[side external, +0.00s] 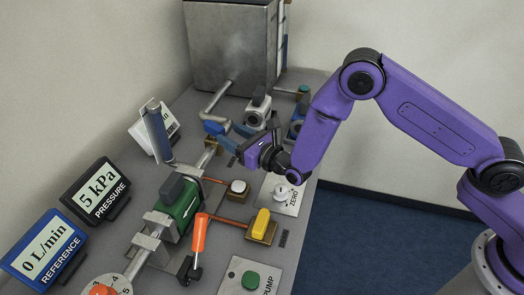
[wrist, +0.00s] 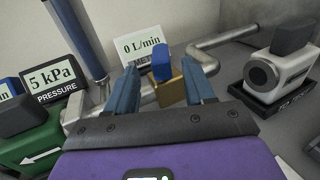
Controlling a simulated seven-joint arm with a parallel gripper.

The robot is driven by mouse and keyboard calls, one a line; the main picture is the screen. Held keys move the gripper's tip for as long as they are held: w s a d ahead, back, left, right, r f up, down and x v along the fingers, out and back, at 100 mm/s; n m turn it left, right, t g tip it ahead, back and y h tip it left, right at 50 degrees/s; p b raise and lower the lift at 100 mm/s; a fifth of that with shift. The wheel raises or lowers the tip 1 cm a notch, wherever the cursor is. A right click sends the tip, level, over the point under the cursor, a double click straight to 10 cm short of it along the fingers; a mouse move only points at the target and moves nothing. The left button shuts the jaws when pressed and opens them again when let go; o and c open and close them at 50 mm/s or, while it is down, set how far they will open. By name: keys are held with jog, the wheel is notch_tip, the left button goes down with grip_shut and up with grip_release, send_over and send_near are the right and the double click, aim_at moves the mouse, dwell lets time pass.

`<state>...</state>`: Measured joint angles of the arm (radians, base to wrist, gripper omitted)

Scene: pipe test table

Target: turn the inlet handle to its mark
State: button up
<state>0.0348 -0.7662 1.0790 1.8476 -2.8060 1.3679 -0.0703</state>
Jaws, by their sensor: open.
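A blue handle (side external: 213,127) sits on the pipe line near the metal tank. In the wrist view the blue handle (wrist: 161,58) stands on a brass valve body (wrist: 170,91), between and beyond my fingertips. My gripper (side external: 232,136) is open, with its two blue-grey fingers pointing at this valve. In the wrist view my gripper (wrist: 160,76) has one fingertip on each side of the handle, and I cannot tell whether either touches it. I see no readable inlet label or mark, so I cannot confirm that this is the inlet handle.
An orange lever (side external: 199,233) stands near a green meter (side external: 181,199). A grey device (wrist: 284,72) is right of my fingers. A blue-grey upright cylinder (wrist: 76,38) rises at left. Displays read 5 kPa (side external: 98,191) and 0 L/min (side external: 45,245). The metal tank (side external: 231,50) stands behind.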

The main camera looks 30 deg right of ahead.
jog(key=v, duration=0.9)
jog(key=shift+s, duration=0.25)
jog(key=shift+d, duration=0.1)
